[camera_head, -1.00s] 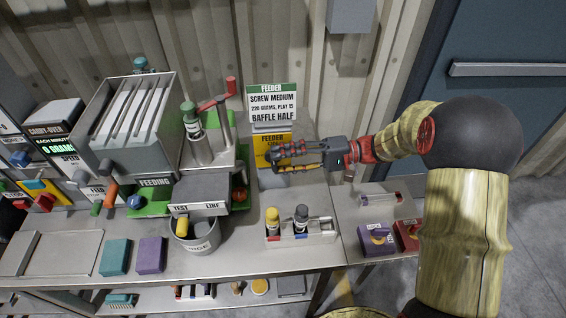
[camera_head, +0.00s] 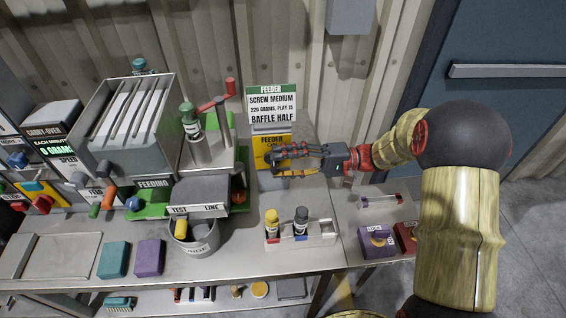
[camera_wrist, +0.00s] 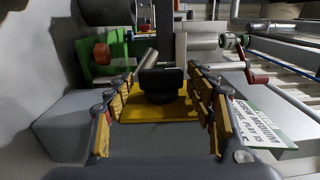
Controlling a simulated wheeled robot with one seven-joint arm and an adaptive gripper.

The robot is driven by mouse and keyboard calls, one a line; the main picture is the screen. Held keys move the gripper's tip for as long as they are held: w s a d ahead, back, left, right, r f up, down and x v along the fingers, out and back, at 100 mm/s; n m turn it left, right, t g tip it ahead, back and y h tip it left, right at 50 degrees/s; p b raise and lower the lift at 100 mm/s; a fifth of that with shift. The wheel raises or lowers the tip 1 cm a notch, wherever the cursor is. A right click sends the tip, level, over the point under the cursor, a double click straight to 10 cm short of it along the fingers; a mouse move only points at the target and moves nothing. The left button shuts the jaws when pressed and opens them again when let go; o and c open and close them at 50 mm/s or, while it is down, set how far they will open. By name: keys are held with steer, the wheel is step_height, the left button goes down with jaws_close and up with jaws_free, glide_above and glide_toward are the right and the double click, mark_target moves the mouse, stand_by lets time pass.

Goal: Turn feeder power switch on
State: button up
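The feeder power switch is a black knob (camera_wrist: 162,82) on a yellow plate (camera_wrist: 155,109) in the wrist view. In the head view the yellow plate (camera_head: 270,140) is lettered FEEDER and stands below the feeder sign; my fingers partly cover it. My gripper (camera_head: 272,161) is at the plate in the head view. In the wrist view my gripper (camera_wrist: 163,84) is open, one finger on each side of the knob.
A sign (camera_head: 271,104) stands just above the plate. The feeder machine with a red-handled crank (camera_head: 213,103) is to the left. A bottle tray (camera_head: 301,235) and a purple box (camera_head: 377,241) lie nearer the front. A bucket (camera_head: 197,240) stands left of them.

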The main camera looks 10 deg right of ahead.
steer(key=shift+o, duration=0.7)
steer(key=d, duration=1.2)
steer(key=shift+s, duration=0.2)
